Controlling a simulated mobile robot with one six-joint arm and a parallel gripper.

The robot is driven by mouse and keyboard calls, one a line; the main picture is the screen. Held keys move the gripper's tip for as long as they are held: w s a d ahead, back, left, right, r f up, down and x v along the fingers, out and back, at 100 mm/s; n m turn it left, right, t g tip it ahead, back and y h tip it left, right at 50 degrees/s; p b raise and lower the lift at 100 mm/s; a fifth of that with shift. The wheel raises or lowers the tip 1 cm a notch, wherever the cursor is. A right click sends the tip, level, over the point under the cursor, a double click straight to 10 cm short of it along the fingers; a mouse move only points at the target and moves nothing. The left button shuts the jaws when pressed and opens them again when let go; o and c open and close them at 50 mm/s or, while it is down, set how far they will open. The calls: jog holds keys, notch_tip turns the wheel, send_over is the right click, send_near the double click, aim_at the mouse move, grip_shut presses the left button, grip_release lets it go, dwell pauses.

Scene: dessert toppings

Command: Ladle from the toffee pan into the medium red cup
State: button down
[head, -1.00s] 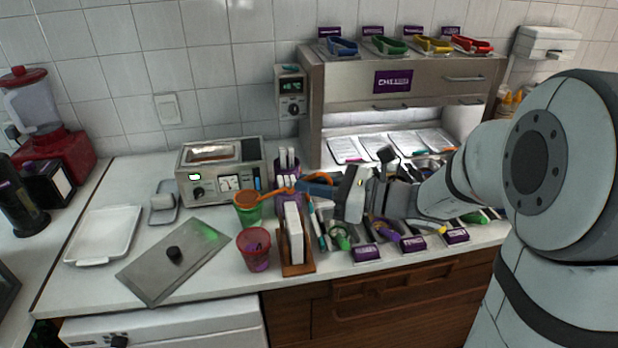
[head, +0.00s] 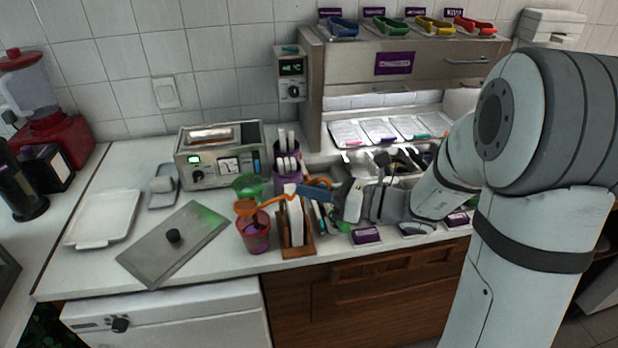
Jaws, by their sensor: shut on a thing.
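The red cup (head: 257,241) stands on the white counter at left of centre in the head view. My gripper (head: 346,203) is to its right, shut on the blue handle (head: 317,195) of an orange ladle. The ladle's bowl (head: 246,208) is at the red cup's rim, over its left part. I cannot tell whether it touches the rim or what is in it. A steel warmer (head: 197,177) stands behind, with a brownish pan (head: 210,135) in its top. I cannot tell whether this is the toffee pan.
A green cup (head: 249,186) stands just behind the red cup. A wooden holder with white cards (head: 296,222) is close on its right, under the ladle handle. A steel lid (head: 150,250) and a white tray (head: 98,220) lie to the left.

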jog(key=w+d+f+m+p, duration=0.2)
jog(key=w+f+m+p, duration=0.4)
jog(key=m+p, duration=0.7)
jog(key=shift+w+f+m, duration=0.25)
jog(key=shift+f+m, duration=1.05)
jog(key=shift+m, duration=0.3)
dwell(1.0)
